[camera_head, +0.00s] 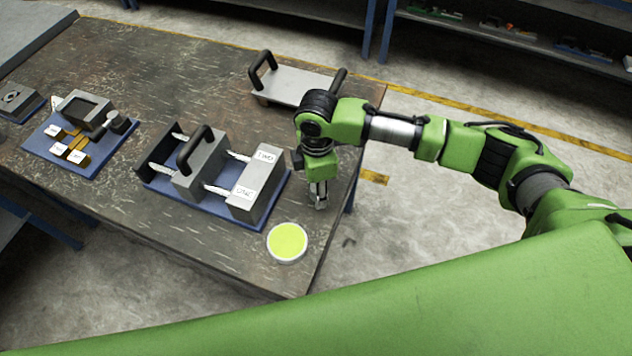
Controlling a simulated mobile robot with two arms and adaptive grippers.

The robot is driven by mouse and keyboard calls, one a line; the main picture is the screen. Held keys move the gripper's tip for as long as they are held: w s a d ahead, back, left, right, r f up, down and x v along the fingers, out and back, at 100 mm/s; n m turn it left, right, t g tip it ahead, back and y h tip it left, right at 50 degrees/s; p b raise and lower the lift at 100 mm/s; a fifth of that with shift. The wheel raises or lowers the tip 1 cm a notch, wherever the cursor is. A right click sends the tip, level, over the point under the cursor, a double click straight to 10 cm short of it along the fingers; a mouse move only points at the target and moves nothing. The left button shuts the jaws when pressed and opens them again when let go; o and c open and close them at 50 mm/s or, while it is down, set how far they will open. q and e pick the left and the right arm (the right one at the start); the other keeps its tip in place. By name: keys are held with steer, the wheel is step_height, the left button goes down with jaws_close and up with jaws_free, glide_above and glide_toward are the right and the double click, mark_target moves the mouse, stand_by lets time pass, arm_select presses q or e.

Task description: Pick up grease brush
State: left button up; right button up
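I cannot make out a grease brush for certain in the head view. A round, shallow tub of yellow-green grease (287,242) with a pale rim sits near the table's front right corner. My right gripper (320,204) points down near the table's right edge, behind the tub and to its right, apart from it. Its fingers look close together, but they are too small to tell whether they are open, shut or holding something. My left gripper is not in view.
A blue-based fixture (215,205) with grey blocks, rods and a black handle stands left of the gripper. A metal plate with black handles (296,86) lies behind. Another blue-based assembly (80,143) is at left. The worn dark table (170,60) is clear at the back.

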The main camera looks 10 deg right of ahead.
jaws_close()
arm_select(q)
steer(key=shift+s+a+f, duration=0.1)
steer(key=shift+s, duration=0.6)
arm_select(e)
steer(key=shift+r+b, duration=0.35)
steer(key=shift+r, duration=0.2)
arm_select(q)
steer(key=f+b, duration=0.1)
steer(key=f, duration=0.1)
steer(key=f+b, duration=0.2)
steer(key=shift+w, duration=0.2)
arm_select(e)
steer(key=s+a+r, duration=0.6)
steer(key=a+r, duration=0.6)
steer(key=shift+s+a, duration=0.15)
steer(key=shift+a, duration=0.15)
